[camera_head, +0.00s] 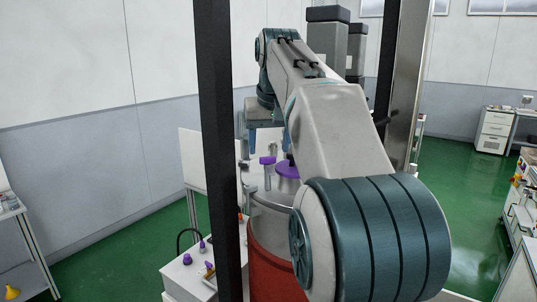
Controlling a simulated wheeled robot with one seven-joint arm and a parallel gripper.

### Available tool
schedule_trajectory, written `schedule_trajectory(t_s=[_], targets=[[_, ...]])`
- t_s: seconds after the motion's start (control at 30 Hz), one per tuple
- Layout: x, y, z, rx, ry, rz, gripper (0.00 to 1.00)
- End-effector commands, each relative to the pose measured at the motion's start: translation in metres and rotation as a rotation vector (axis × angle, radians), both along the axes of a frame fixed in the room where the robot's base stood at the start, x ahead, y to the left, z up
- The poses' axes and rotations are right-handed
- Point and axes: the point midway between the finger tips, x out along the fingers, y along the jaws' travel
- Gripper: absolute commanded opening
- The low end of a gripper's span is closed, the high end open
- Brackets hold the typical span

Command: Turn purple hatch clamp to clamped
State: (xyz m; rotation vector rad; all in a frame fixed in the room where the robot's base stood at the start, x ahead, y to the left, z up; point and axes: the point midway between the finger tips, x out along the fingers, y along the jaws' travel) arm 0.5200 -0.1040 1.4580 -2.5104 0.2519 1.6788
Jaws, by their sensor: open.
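A purple T-shaped handle (267,160) on a pale post stands just left of a purple round cap (287,170). They look like parts of the purple hatch clamp, but I cannot tell which part turns or its position. Both are above a red vessel (270,262) with a grey upper section. My gripper (262,149) points down just above the T-shaped handle. Its jaws are open, apart at either side, with nothing visible between them. I cannot tell whether it touches the handle. My arm hides the right side of the vessel and part of the cap.
A dark upright post (219,150) stands left of the vessel, and another frame post (409,85) stands right. A white bench (180,275) at lower left holds small purple-topped items.

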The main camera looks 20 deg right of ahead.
Motion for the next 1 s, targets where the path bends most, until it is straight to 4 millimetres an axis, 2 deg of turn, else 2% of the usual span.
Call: schedule_trajectory(t_s=[0.2, 0.57, 0.73, 1.0], targets=[[0.009, -0.002, -0.023, 0.000, 0.001, 0.000, 0.58], [0.011, -0.002, -0.028, 0.000, -0.001, 0.000, 0.58], [0.011, -0.002, -0.028, 0.000, -0.001, 0.000, 0.14], [0.011, -0.003, -0.027, 0.000, 0.000, 0.012, 0.14]])
